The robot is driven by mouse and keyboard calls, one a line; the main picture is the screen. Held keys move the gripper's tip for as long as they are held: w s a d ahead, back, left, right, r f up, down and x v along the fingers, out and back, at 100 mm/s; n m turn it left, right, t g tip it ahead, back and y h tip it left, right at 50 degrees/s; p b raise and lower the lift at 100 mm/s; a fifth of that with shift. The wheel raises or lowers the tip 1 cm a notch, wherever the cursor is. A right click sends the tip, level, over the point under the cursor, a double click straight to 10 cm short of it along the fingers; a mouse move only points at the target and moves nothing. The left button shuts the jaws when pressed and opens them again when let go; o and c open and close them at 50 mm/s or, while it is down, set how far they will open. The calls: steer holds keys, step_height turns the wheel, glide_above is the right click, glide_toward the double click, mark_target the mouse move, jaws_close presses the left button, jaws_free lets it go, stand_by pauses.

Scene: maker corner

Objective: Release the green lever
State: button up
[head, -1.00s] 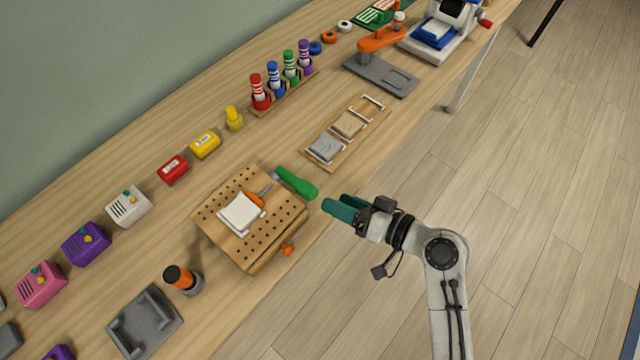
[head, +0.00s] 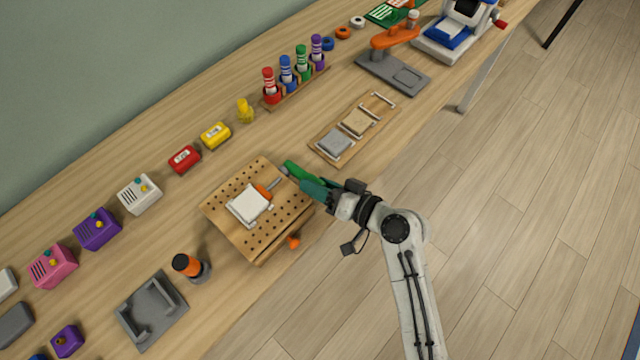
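The green lever (head: 298,170) is at the right corner of a wooden peg-hole board (head: 222,217). A grey rod with an orange tip (head: 264,190) runs from beside the lever onto a white block (head: 245,207) on the board. My gripper (head: 313,187) has dark teal fingers, which are at the lever's outer end and overlap it in the head view. The fingers hide part of the lever. I cannot tell whether they are closed on it or only beside it.
An orange knob (head: 293,242) sticks out of the board's front side. A wooden tray with two flat blocks (head: 345,147) lies beyond the lever. A black-and-orange cylinder (head: 187,265) and a grey holder (head: 150,310) stand nearer. Open floor lies right of the bench.

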jaws_close()
steer(key=shift+r, duration=0.1)
stand_by(0.3)
